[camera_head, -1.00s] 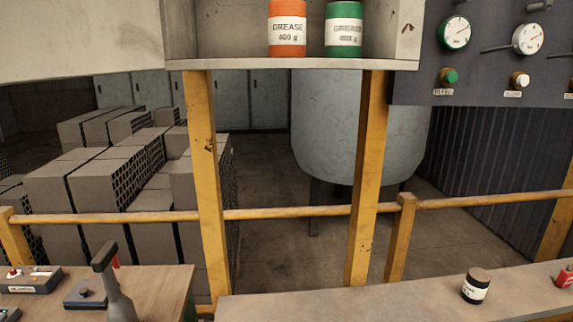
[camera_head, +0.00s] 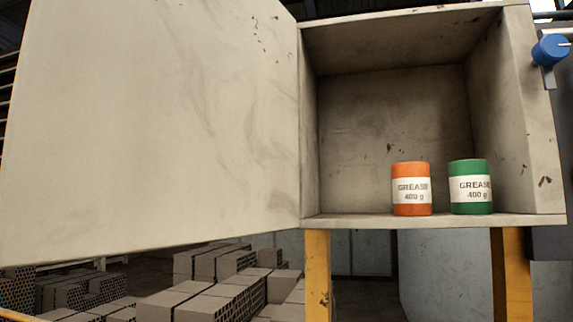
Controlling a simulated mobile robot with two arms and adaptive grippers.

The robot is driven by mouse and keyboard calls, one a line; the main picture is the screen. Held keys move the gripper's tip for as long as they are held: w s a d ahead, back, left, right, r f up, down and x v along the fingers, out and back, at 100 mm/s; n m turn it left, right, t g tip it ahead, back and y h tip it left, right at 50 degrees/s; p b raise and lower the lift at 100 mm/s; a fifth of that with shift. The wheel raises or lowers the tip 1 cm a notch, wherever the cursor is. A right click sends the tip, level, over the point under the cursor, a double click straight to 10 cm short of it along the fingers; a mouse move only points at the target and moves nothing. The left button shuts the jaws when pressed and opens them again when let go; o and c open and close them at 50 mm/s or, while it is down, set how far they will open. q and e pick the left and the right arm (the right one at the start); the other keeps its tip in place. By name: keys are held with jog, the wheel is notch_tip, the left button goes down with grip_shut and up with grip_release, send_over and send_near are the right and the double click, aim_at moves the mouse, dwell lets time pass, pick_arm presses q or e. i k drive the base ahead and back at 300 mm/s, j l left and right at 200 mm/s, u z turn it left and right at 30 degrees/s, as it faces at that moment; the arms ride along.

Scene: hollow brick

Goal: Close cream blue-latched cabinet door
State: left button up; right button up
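The cream cabinet (camera_head: 312,120) is open in the head view, with its interior facing me. Its cream door (camera_head: 150,120) is swung wide to the left, hinged on the cabinet's left side. A blue latch (camera_head: 550,49) sits on the cabinet's right side, near the top. An orange grease can (camera_head: 411,190) and a green grease can (camera_head: 470,188) stand upright on the cabinet floor, towards the right. Neither of my grippers shows in this view.
Yellow posts (camera_head: 317,275) hold the cabinet up. Stacks of grey hollow bricks (camera_head: 215,300) stand behind and below the door. A dark panel (camera_head: 552,243) adjoins the cabinet on the right. The space in front of the cabinet looks clear.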

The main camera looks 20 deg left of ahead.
aim_at(134, 127)
jog(key=j+z, duration=0.2)
jog(key=j, duration=0.25)
jog(key=k+j+z, duration=0.2)
jog(key=j, duration=0.2)
jog(key=j+z, duration=0.15)
jog(key=j, duration=0.3)
jog(key=j+z, duration=0.2)
jog(key=j, duration=0.2)
jog(key=k, duration=0.05)
